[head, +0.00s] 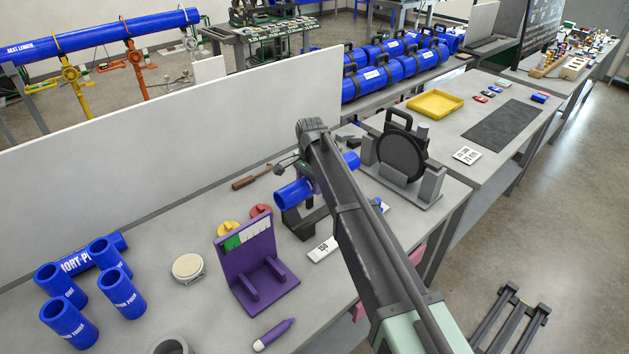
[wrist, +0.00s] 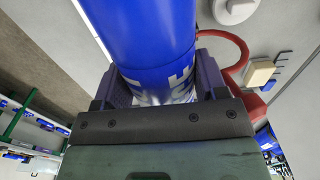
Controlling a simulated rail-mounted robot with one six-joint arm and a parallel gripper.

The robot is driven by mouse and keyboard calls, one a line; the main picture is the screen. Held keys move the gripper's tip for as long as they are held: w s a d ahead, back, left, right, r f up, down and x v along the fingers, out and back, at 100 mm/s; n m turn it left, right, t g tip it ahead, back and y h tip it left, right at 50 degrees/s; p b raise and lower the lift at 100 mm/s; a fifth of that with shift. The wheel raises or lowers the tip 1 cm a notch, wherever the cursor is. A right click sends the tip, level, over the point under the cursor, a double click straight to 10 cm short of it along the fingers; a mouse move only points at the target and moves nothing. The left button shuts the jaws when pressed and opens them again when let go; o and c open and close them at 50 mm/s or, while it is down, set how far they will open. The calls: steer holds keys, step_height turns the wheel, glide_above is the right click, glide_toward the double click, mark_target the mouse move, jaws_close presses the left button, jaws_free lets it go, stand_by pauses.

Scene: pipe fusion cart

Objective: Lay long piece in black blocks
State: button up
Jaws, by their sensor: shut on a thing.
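The long piece, a blue pipe (head: 293,193), lies tilted across the middle of the bench in the head view, partly hidden by my arm. In the wrist view the blue pipe (wrist: 145,38) with white lettering runs between my jaws. My gripper (wrist: 157,85) is shut on it; in the head view the jaws are mostly hidden behind my arm. A black block (head: 300,220) stands under the pipe's near left end. I cannot tell whether pipe and block touch. Any other block is hidden by my arm.
A purple stand (head: 252,283) is left of the block, with a white card (head: 322,248) close by. Short blue pipes (head: 68,318) stand at left. A dark round-plate machine (head: 402,155) stands behind at right. A pale partition (head: 180,140) runs along the bench's back.

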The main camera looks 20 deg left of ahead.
steer(key=shift+f+b, duration=4.45)
steer(key=shift+f+b, duration=0.65)
steer(key=o, duration=1.2)
step_height(320, 180, up, 11)
steer(key=p, duration=1.1)
steer(key=shift+r, duration=0.1)
steer(key=shift+f, duration=0.2)
